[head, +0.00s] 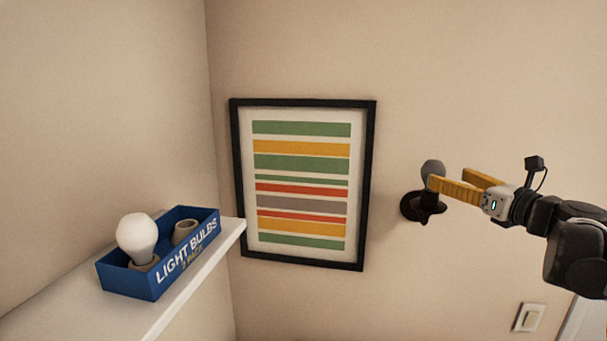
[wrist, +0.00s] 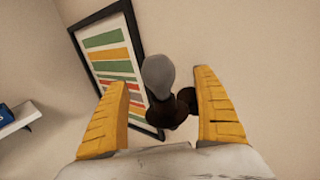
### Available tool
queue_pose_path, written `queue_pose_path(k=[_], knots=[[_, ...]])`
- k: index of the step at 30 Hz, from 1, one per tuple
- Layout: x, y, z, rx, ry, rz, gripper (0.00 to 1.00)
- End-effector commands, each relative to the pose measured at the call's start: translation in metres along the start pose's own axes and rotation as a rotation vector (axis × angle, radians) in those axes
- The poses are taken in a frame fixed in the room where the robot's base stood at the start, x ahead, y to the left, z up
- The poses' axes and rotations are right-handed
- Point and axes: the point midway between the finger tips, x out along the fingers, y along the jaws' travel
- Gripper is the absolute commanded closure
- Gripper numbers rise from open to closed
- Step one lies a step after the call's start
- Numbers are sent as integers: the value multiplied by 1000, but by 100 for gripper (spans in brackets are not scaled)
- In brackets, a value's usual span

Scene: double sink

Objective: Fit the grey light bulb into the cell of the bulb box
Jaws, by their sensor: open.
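The grey light bulb (head: 432,170) stands upright in a dark brown wall fixture (head: 425,206). In the wrist view the grey bulb (wrist: 158,76) shows between the two yellow fingers, and the fixture (wrist: 172,110) is below it. My gripper (head: 437,184) is open, with its fingertips close to the bulb; I cannot tell whether they touch it. The blue bulb box (head: 180,259) sits on a white shelf at the left. A white bulb (head: 137,238) stands in its near cell. The far cell (head: 186,231) shows an empty round holder.
The white shelf (head: 190,291) runs along the left wall; its end also shows in the wrist view (wrist: 22,121). A black-framed striped picture (head: 302,184) hangs between shelf and fixture. A light switch (head: 529,318) is at lower right.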

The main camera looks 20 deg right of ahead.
Motion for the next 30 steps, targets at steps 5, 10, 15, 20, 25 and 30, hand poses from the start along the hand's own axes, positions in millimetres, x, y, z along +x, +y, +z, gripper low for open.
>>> queue_pose_path(k=[5, 10, 15, 20, 25, 30], knots=[[12, 1, 2, -1, 1, 2, 21], [39, 2, 7, -2, 1, 3, 21], [55, 1, 4, -2, 1, 1, 21], [55, 1, 3, -2, 1, 0, 21], [55, 1, 3, -2, 1, 0, 66], [55, 1, 3, -3, 1, 0, 67]])
